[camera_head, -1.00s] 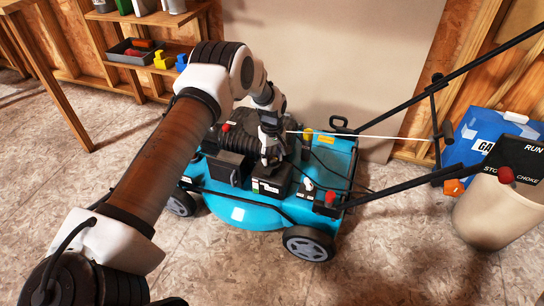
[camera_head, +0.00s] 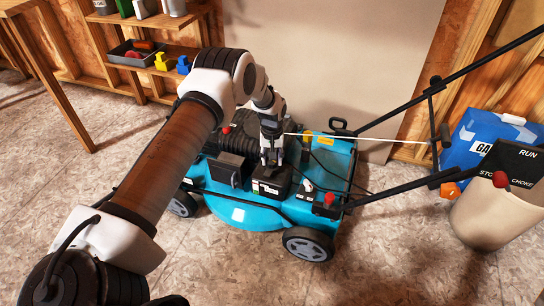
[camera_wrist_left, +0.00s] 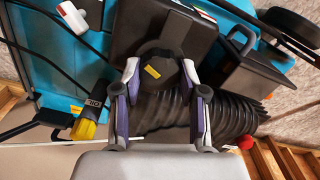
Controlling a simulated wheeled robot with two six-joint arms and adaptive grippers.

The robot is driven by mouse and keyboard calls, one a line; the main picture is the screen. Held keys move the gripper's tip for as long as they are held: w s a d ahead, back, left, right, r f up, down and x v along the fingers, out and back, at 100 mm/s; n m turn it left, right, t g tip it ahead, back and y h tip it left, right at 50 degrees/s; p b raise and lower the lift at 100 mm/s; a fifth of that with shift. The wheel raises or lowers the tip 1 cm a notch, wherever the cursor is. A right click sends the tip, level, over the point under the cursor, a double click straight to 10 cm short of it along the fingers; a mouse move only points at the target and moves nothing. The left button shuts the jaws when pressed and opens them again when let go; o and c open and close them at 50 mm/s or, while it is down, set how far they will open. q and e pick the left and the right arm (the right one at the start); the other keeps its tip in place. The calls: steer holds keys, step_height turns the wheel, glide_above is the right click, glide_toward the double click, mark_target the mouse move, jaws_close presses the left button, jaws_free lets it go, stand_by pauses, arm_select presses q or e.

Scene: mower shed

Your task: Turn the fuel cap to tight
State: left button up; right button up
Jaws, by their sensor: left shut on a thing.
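The fuel cap (camera_wrist_left: 160,72) is a round black cap with a small yellow label. It sits on the black tank (camera_wrist_left: 125,28) of the teal mower, which also shows in the head view (camera_head: 272,188). My left gripper (camera_head: 271,162) reaches down onto the tank from above. In the wrist view, its two fingers (camera_wrist_left: 161,75) are on opposite sides of the cap, shut on it. The cap is largely hidden by the gripper in the head view. My right gripper is not in view.
The mower handlebar (camera_head: 440,178) extends right, with a white cord (camera_head: 375,136) crossing. Floor in front is clear.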

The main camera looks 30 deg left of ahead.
arm_select(q)
steer(key=m, duration=0.2)
steer(key=shift+m, duration=0.4)
steer(key=m, duration=0.3)
steer(key=shift+m, duration=0.3)
steer(key=m, duration=0.6)
steer(key=shift+m, duration=0.3)
steer(key=o, duration=1.1)
steer(key=shift+o, duration=0.2)
